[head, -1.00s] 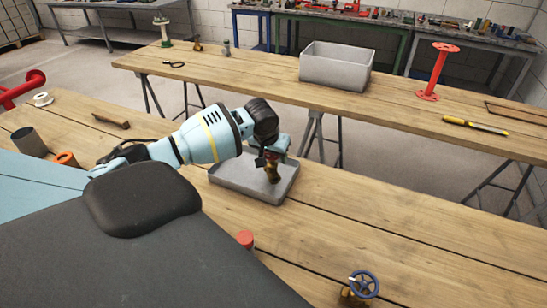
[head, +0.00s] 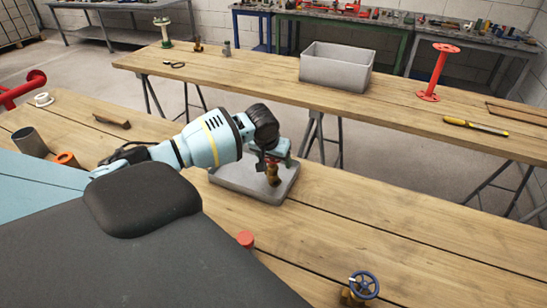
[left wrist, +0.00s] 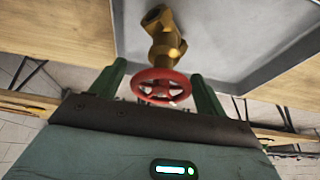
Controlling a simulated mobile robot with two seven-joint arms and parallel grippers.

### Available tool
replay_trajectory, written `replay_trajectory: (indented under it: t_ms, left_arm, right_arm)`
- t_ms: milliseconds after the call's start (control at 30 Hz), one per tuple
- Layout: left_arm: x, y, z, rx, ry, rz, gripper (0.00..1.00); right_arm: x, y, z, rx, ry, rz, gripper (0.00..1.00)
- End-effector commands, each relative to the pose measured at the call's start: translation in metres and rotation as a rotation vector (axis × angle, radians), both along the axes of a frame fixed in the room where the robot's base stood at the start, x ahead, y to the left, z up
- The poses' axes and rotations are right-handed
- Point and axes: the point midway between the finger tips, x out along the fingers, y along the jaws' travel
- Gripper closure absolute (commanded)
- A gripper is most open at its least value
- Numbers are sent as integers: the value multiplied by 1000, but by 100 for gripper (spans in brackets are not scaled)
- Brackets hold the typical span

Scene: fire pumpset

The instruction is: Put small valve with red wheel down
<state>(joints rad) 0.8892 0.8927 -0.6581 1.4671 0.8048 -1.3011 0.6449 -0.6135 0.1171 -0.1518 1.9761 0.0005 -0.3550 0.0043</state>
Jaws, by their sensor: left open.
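The small valve has a brass body (head: 273,176) and stands roughly upright in the shallow grey tray (head: 226,185) on the near bench. In the left wrist view its red wheel (left wrist: 160,88) and brass body (left wrist: 163,42) show clearly, with the tray floor behind. My left gripper (head: 274,158) is above the valve, at its wheel end. The left wrist view shows its two green fingers (left wrist: 160,90) apart, one on each side of the red wheel, with gaps visible. In the head view the wheel is mostly hidden by the gripper. My right gripper is not in view.
A blue-wheeled valve (head: 362,286) and a red-capped part (head: 245,239) are nearer on the bench. A pipe piece (head: 30,141) and an orange ring (head: 66,160) lie left. The bench right of the tray is clear. A grey bin (head: 336,66) stands on the far bench.

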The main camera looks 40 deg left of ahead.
Motion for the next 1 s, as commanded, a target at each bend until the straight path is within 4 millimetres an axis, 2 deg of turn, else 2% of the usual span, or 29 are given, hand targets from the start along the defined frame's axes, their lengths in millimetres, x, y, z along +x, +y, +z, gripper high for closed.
replay_trajectory:
  t_ms: [167,500,633,800,1000]
  left_arm:
    - [-4,-1,15,1,-3,-1,25]
    - [-27,-9,78,0,-7,-1,25]
    - [-36,-12,96,0,-5,-1,25]
    - [-42,-14,110,0,-2,0,25]
    - [-44,-14,113,-1,2,0,25]
  right_arm:
    - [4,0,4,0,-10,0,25]
    - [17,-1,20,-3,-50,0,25]
    - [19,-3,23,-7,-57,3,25]
    - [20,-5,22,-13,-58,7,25]
    - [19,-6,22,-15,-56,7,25]
